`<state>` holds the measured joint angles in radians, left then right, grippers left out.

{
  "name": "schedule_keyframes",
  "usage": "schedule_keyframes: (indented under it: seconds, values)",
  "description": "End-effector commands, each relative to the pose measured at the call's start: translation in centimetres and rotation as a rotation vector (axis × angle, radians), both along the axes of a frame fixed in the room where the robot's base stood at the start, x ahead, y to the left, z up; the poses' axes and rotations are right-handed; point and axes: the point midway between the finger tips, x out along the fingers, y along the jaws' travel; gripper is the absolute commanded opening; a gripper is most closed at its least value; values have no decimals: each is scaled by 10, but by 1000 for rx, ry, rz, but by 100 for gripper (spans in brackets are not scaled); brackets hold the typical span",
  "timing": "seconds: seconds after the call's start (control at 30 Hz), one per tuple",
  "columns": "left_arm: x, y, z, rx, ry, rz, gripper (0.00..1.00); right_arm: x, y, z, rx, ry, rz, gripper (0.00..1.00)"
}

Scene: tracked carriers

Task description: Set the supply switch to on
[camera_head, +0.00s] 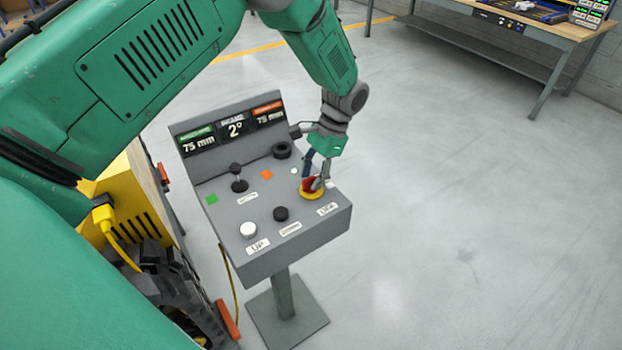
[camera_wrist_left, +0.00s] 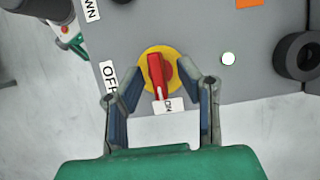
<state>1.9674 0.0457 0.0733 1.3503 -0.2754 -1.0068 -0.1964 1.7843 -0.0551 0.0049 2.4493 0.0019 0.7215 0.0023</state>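The supply switch is a red handle (camera_wrist_left: 158,73) on a round yellow plate, set in the grey control panel (camera_head: 262,205). In the left wrist view its white-marked end points at the ON label (camera_wrist_left: 168,105); the OFF label (camera_wrist_left: 108,76) is to the left. The switch also shows in the head view (camera_head: 312,193), partly covered by my gripper. My left gripper (camera_wrist_left: 164,86) is open, its fingers on either side of the handle with visible gaps. It comes down over the panel's right part. My right gripper is not in view.
The panel also carries a black lever (camera_head: 238,180), a white button (camera_head: 248,230), a black button (camera_head: 281,214), a black ring-like knob (camera_head: 282,150) and a pale round lamp (camera_wrist_left: 228,58). A yellow tracked carrier (camera_head: 128,205) stands left. Floor to the right is clear; a workbench (camera_head: 540,30) stands behind.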

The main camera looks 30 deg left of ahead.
Motion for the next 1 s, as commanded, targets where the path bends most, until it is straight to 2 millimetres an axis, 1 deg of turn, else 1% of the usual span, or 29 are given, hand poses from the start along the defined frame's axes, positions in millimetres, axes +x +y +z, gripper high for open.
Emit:
schedule_keyframes:
  seconds: [0.3,0.4,0.5,0.6,0.7,1.0]
  values:
    - [24,-9,62,0,-5,0,31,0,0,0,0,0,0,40]
    - [30,-12,78,0,-3,0,31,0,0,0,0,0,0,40]
    - [35,-13,90,-1,-2,0,31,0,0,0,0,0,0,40]
    - [37,-14,97,0,0,0,31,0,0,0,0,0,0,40]
    - [38,-15,100,-1,0,0,31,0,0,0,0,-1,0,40]
    - [38,-15,100,-1,0,0,31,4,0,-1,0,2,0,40]
